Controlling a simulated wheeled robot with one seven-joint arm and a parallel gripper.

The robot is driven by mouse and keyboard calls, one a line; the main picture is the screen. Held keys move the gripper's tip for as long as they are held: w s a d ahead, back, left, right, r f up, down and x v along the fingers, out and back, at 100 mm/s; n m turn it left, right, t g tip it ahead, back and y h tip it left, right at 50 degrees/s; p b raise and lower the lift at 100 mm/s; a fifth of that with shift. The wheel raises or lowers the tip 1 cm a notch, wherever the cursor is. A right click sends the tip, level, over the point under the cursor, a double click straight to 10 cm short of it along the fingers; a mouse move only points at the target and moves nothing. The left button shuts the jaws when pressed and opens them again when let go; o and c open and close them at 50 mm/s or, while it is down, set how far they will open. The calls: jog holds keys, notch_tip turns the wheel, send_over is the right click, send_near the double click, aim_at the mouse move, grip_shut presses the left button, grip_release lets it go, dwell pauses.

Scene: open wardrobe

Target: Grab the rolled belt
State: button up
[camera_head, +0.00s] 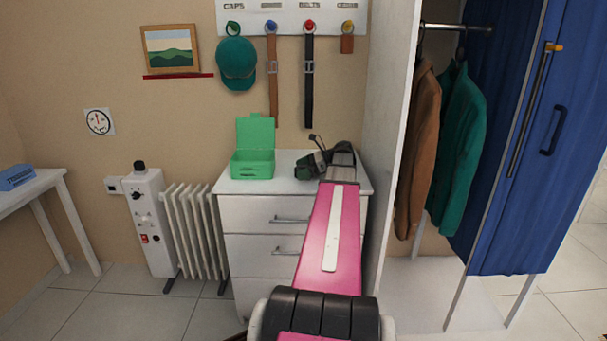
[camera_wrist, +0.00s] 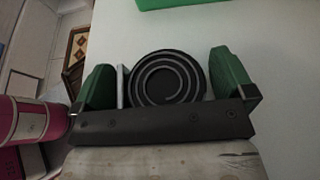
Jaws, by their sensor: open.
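The rolled belt (camera_wrist: 167,78) is a dark coil with a lighter grey spiral, seen end-on in the wrist view. It lies over the white dresser top. My gripper (camera_wrist: 168,80) is open, with one green finger on each side of the coil. A narrow gap shows on the coil's right; on its left a thin pale strip stands between coil and finger. I cannot tell whether the strip touches the coil. In the head view my gripper (camera_head: 313,165) is over the right part of the dresser top, and the belt cannot be made out there.
An open green box (camera_head: 253,165) stands on the dresser (camera_head: 262,215), left of my gripper. The white wardrobe side panel (camera_head: 392,130) rises close on the right. Hanging belts (camera_head: 308,85) and a green cap (camera_head: 236,62) are on the wall above. Bare dresser top lies between box and gripper.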

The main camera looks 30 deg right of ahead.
jog(key=shift+c, duration=0.3)
jog(key=c, duration=0.8)
jog(key=shift+o, duration=0.2)
jog(key=shift+r, duration=0.15)
